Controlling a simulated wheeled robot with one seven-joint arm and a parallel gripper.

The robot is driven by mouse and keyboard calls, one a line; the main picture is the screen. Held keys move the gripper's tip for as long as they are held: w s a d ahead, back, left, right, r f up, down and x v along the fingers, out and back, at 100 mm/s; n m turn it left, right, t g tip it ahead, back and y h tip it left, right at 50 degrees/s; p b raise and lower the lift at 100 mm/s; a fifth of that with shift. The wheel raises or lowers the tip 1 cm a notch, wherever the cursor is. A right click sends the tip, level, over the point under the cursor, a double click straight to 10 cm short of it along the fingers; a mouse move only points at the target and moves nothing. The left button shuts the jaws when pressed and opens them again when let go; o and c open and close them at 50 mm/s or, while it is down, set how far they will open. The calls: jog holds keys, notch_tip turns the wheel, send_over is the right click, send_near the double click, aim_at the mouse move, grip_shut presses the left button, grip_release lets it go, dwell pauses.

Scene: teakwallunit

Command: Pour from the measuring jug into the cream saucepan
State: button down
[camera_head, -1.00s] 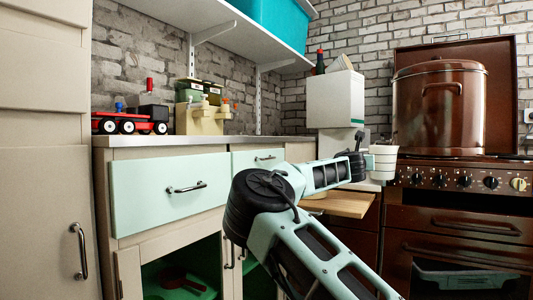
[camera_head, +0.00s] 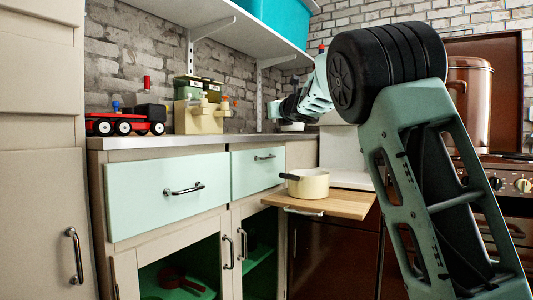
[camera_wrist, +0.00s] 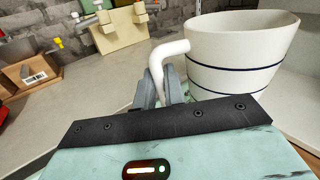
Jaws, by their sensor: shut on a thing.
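The measuring jug (camera_wrist: 240,50) is white with dark blue bands and a white handle (camera_wrist: 165,58). My gripper (camera_wrist: 165,88) is shut on that handle, with the jug to its right in the wrist view. In the head view my gripper (camera_head: 287,108) is at the back right of the counter, and only a small white part of the jug (camera_head: 292,127) shows below it. I cannot tell whether the jug touches the counter. The cream saucepan (camera_head: 310,185) stands upright on a wooden pull-out board (camera_head: 345,205), lower and nearer than the jug, its dark handle pointing left. Its inside is hidden.
The counter (camera_head: 240,142) holds a red toy truck (camera_head: 125,122) and a cream block holder (camera_head: 200,118) to the left. A shelf (camera_head: 225,20) with a teal bin (camera_head: 270,18) hangs above. A large brown pot (camera_head: 468,100) stands on the cooker at right.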

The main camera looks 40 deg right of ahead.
notch_tip(320, 180, down, 12)
jog(key=a+b, duration=0.1)
jog(key=b, duration=0.7)
jog(key=shift+w+y+b, duration=0.2)
jog(key=shift+y+b, duration=0.1)
jog(key=shift+b, duration=0.05)
jog(key=shift+f, duration=0.1)
dwell(0.4)
